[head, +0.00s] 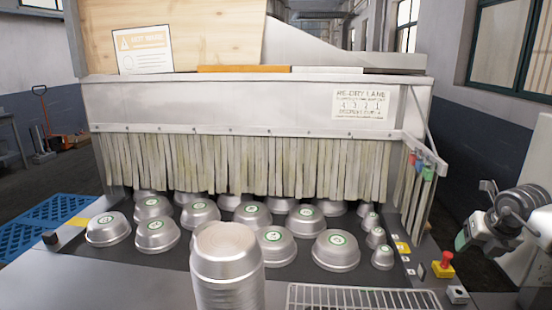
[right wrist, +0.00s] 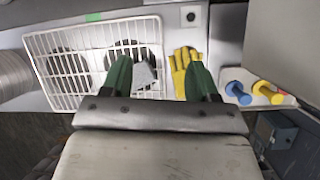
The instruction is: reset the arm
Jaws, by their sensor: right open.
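My right gripper (head: 465,238) is at the right edge of the head view, beside the machine and clear of the pans. In the right wrist view its two green fingers (right wrist: 158,68) are spread apart with nothing held between them. Past the fingers are a white wire rack (right wrist: 85,62) and yellow gloves (right wrist: 183,68). My left gripper is in neither view.
Several upturned metal pans (head: 336,250) sit on the machine's dark bed before a strip curtain (head: 240,165). A pan stack (head: 226,262) stands in front. A wire rack (head: 362,299) and red stop button (head: 446,260) are near my right arm.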

